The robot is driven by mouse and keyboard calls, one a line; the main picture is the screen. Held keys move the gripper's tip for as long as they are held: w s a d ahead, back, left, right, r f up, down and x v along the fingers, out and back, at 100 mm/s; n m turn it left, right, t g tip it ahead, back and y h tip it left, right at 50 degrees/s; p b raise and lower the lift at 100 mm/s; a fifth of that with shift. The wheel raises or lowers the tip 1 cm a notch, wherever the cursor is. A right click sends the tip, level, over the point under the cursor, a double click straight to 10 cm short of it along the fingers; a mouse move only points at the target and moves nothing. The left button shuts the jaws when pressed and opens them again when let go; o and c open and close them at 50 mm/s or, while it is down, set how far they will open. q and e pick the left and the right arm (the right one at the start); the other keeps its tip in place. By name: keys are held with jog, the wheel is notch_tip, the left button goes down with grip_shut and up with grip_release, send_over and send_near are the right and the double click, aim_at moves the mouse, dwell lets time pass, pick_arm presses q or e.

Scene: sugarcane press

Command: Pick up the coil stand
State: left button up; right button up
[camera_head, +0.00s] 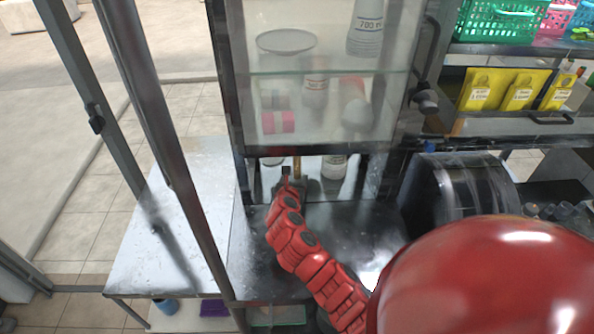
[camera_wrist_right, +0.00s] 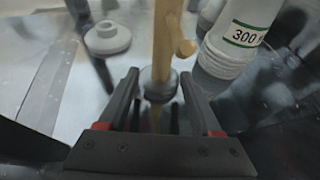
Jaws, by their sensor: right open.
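An upright tan wooden post (camera_wrist_right: 165,35) with a dark round collar (camera_wrist_right: 160,82) low on it stands straight ahead in the right wrist view; it may be the coil stand, but I cannot be sure. Its tan top also shows in the head view (camera_head: 297,167), at the opening below the glass case. My right gripper (camera_wrist_right: 160,78) is open, and its two fingers lie to either side of the collar in the picture. I cannot tell whether they touch it. In the head view my red right arm reaches to this gripper (camera_head: 291,178). My left gripper is not in view.
A white 300 ml cup stack (camera_wrist_right: 236,45) stands close to the right of the post. A grey round piece (camera_wrist_right: 107,38) lies to its left. The glass case (camera_head: 320,73) hangs over the metal counter (camera_head: 262,275). A dark drum (camera_head: 460,190) stands right.

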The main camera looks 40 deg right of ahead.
jog(key=shift+x, duration=1.3)
grip_shut()
jog(key=shift+r, duration=0.1)
dwell(0.4)
